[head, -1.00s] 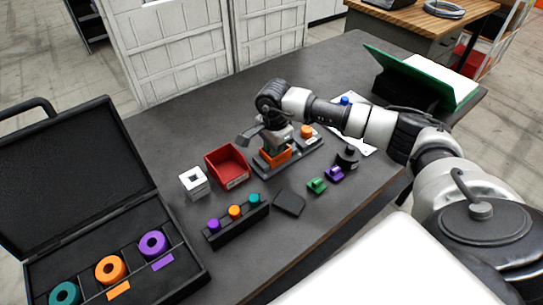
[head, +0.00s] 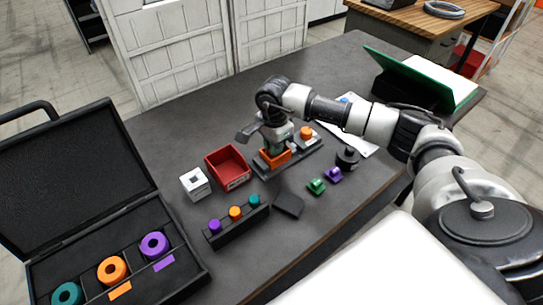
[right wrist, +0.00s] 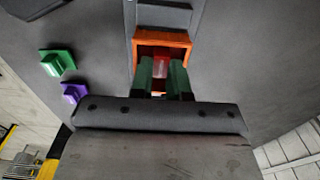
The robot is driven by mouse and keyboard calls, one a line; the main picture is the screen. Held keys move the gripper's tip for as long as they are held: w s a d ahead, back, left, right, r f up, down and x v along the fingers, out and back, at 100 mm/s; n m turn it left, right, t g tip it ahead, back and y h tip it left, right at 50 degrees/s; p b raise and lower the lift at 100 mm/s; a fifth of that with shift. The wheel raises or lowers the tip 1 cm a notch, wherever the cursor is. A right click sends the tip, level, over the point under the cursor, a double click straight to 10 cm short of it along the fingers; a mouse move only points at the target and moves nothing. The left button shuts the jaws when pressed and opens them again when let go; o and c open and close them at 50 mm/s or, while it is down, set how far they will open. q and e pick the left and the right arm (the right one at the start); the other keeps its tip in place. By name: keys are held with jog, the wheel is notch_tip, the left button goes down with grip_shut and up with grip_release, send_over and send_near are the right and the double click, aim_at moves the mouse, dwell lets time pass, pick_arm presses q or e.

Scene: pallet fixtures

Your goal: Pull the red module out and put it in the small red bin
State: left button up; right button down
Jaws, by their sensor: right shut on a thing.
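The red module (right wrist: 160,69) shows in the right wrist view as a small reddish piece inside an orange frame (right wrist: 162,39). My right gripper (right wrist: 161,73) has its green fingers on both sides of the module and is shut on it. In the head view, my right gripper (head: 277,147) points down into the orange frame (head: 274,158), and the module is hidden there. The small red bin (head: 228,167) stands open and looks empty, just left of the frame. My left gripper is not in view.
A white block with a square hole (head: 195,182) is left of the bin. A dark rack (head: 236,226) with coloured knobs is in front. Green (head: 316,187) and purple (head: 334,174) pieces lie to the right. An open black case (head: 88,185) fills the left.

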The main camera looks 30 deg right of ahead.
jog(key=shift+r+p, duration=1.15)
jog(key=shift+r, duration=1.4)
